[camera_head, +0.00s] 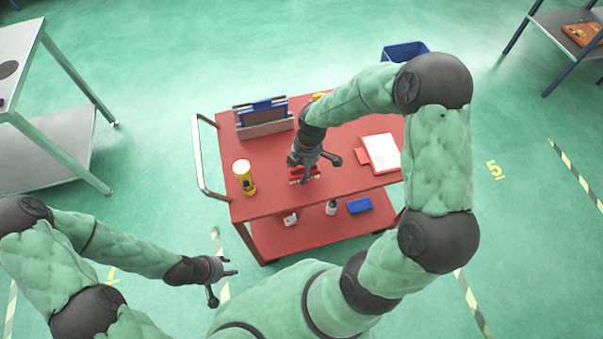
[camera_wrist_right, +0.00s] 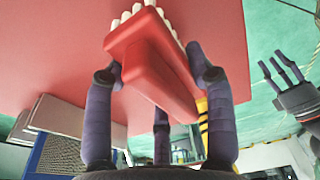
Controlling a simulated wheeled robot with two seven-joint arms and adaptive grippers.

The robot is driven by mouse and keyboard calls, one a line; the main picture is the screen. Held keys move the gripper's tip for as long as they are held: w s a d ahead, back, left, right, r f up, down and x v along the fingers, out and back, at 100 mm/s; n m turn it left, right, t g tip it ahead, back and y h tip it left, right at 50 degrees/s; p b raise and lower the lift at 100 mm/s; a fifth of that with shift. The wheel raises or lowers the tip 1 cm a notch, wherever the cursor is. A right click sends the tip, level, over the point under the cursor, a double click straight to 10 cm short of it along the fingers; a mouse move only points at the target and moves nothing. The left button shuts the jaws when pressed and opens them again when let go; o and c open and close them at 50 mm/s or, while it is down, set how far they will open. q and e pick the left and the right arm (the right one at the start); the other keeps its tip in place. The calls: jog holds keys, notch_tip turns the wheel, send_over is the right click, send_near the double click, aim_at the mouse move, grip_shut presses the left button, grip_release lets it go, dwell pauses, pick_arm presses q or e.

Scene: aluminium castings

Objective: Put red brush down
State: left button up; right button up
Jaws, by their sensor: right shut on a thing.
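The red brush (camera_head: 304,174) with pale bristles is under my right gripper (camera_head: 314,162), over the red cart top in the head view. In the right wrist view the red brush (camera_wrist_right: 155,62) sits between the dark fingers of my right gripper (camera_wrist_right: 160,100), which is shut on it. The bristles face the red cart surface (camera_wrist_right: 60,50); whether they touch it I cannot tell. My left gripper (camera_head: 226,277) is apart from the cart at the lower left, with its fingers spread and empty. It also shows at the right of the wrist view (camera_wrist_right: 288,80).
On the red cart top (camera_head: 260,203) stand a yellow flashlight (camera_head: 244,178) at the left, a grey rack with a blue item (camera_head: 264,118) at the back, and a white pad (camera_head: 381,153) at the right. A blue box (camera_head: 359,205) lies on the lower shelf.

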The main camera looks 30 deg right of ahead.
aim_at(302, 174)
jog(key=shift+f, duration=1.2)
jog(key=shift+s+f+b, duration=0.1)
jog(key=shift+f+b, duration=0.15)
jog(key=shift+b, duration=0.1)
jog(key=o, duration=1.2)
jog(key=shift+o, duration=0.2)
jog(key=shift+r, duration=0.1)
jog(key=shift+r, duration=0.35)
jog(key=r+p, duration=0.1)
jog(key=r, duration=0.2)
jog(key=d+r+p, duration=0.1)
jog(key=r, duration=0.3)
jog(key=r+p, duration=0.2)
jog(key=r, duration=0.2)
jog(key=shift+s+d+r, duration=0.2)
jog(key=shift+d+r, duration=0.05)
jog(key=shift+d, duration=0.15)
